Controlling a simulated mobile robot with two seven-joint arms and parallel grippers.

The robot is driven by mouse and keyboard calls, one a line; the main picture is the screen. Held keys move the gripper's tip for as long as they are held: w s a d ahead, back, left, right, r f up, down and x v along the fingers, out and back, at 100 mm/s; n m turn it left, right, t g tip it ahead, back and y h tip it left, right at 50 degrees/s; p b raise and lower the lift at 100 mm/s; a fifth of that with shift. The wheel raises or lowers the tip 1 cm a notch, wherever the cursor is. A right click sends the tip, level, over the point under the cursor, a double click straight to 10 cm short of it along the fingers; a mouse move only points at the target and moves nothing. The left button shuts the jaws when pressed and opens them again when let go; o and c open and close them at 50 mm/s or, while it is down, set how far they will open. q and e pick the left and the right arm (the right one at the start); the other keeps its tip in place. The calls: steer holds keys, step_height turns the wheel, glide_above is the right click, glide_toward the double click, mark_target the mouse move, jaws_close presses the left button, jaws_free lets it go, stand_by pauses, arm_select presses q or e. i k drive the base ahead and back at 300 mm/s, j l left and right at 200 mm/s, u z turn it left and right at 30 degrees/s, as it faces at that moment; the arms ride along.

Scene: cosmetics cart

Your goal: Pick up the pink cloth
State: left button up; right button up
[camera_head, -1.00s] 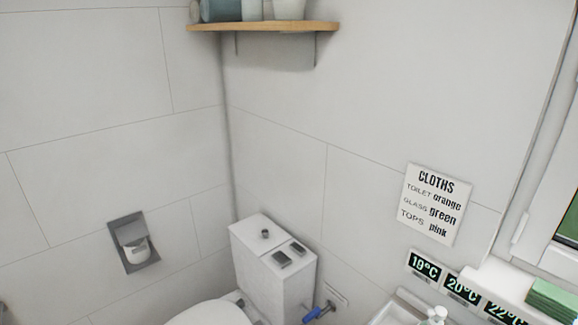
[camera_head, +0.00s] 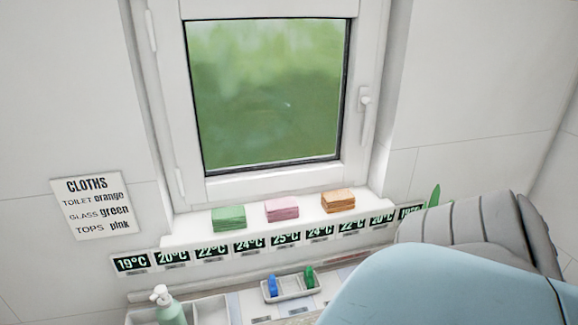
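The pink cloth (camera_head: 281,209) lies folded in a small stack on the white window sill (camera_head: 300,222), below the window. A green folded cloth (camera_head: 228,218) lies to its left and an orange folded cloth (camera_head: 338,200) to its right, both apart from it. Neither of my grippers shows in the view.
A sign (camera_head: 94,204) on the left wall reads toilet orange, glass green, tops pink. Temperature labels line the sill's front. Below are a soap bottle (camera_head: 168,306) and a small tray (camera_head: 291,288) with blue and green items. A large light blue rounded shape (camera_head: 440,285) blocks the lower right.

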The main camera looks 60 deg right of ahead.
mark_target(287, 208)
steer(key=z, duration=1.85)
